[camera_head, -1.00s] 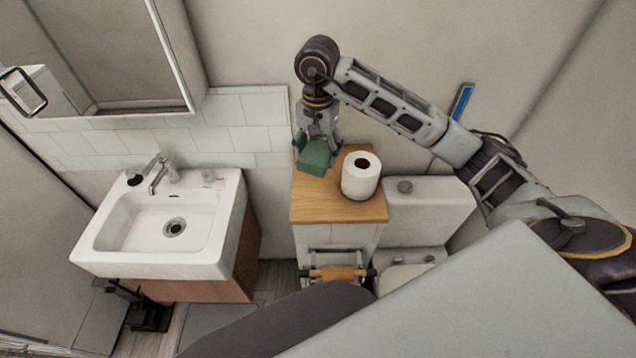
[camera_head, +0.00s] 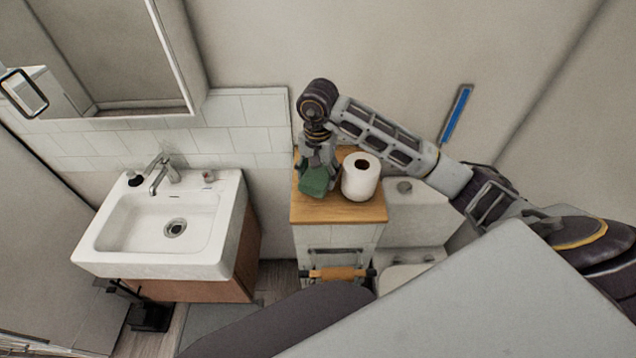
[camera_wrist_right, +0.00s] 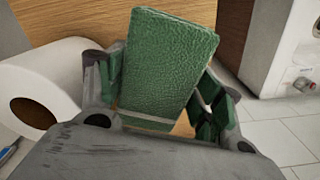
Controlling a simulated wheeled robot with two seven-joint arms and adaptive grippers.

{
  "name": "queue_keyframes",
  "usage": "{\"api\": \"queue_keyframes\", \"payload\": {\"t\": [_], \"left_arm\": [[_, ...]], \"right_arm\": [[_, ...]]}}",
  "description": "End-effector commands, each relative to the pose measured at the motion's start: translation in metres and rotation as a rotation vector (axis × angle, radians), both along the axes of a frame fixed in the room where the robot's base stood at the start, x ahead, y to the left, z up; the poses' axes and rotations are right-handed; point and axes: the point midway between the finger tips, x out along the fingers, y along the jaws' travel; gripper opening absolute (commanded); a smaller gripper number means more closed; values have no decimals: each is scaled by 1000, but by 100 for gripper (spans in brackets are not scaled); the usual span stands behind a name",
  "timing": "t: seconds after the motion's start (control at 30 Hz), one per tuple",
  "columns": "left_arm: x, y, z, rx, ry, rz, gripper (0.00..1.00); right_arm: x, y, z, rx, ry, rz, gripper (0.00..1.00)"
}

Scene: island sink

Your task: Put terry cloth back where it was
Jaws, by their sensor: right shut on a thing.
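The green terry cloth (camera_head: 314,181) is a folded block at the wooden top (camera_head: 345,213) of the small cabinet, left of the toilet paper roll. My right gripper (camera_head: 318,168) is above it and shut on it. In the right wrist view the cloth (camera_wrist_right: 168,62) is between the fingers of my right gripper (camera_wrist_right: 165,95), tilted, with a textured surface. I cannot tell whether its underside touches the wood. My left gripper is not in view.
A toilet paper roll (camera_head: 361,177) stands close to the right of the gripper. A white sink (camera_head: 165,262) is at the left. A white toilet tank (camera_head: 418,212) is right of the cabinet. The front of the wooden top is clear.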

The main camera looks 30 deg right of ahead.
Motion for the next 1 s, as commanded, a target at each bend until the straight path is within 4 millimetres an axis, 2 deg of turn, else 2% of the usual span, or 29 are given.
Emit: {"api": "queue_keyframes", "payload": {"t": [0.37,0.73,1.0], "left_arm": [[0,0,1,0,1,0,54],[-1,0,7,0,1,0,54],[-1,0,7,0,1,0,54]], "right_arm": [[0,0,-4,1,2,0,40],[-1,1,-36,1,3,0,40],[0,0,-43,0,0,1,40]]}}
